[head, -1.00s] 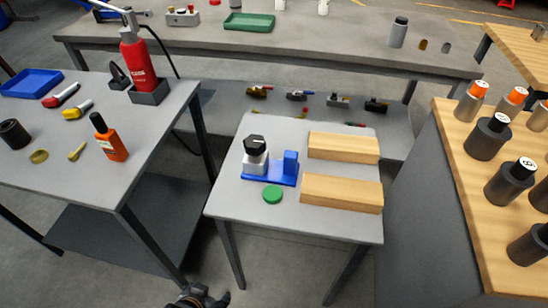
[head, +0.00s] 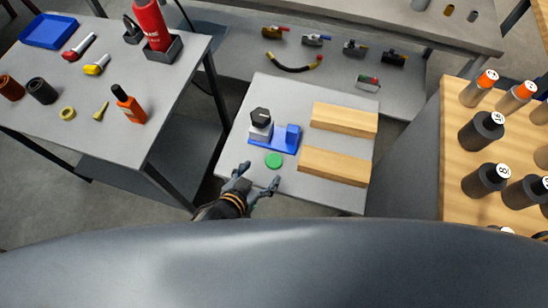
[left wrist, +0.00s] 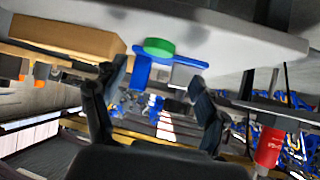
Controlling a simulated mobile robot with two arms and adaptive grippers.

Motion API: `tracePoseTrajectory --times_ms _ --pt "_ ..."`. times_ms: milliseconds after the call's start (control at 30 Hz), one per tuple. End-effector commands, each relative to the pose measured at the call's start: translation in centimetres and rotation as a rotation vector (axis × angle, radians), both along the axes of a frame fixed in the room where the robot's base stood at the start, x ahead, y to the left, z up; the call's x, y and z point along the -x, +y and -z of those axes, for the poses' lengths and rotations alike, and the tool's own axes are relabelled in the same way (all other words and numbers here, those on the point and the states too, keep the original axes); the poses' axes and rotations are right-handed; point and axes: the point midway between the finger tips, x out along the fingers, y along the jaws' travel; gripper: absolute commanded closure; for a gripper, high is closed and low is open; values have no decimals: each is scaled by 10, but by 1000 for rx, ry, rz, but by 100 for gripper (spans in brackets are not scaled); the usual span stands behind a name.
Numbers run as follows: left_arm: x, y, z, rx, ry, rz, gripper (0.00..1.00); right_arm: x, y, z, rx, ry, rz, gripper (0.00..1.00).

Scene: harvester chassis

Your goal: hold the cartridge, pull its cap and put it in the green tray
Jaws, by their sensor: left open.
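On the small grey table, a grey metal piece with a black cap-like top (head: 260,118) stands upright on a blue fixture (head: 287,140). I cannot tell whether it is the cartridge; capped cylinders also stand on the right bench. My left gripper (head: 259,176) is open and empty at the table's front edge, just before a flat green disc (head: 274,160), not touching it as far as I see. In the left wrist view the green disc (left wrist: 158,47) and blue fixture (left wrist: 141,74) lie beyond the open fingers (left wrist: 158,80). The green tray and my right gripper are out of view.
Two wooden blocks (head: 343,119) (head: 333,166) lie on the small table's right side. The right bench (head: 455,105) holds several dark capped cylinders (head: 480,131) and orange-capped ones (head: 478,88).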

Motion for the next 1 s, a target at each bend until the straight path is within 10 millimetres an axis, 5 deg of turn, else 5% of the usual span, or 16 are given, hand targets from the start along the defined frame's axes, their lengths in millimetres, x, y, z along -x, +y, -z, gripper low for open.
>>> tracePoseTrajectory --times_ms 533,867,1000 --pt "-43 -27 32 0 1 0 27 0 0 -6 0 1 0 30" --pt "-48 -30 37 1 1 0 27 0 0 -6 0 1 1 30" --pt "-48 -30 37 1 2 0 56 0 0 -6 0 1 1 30"
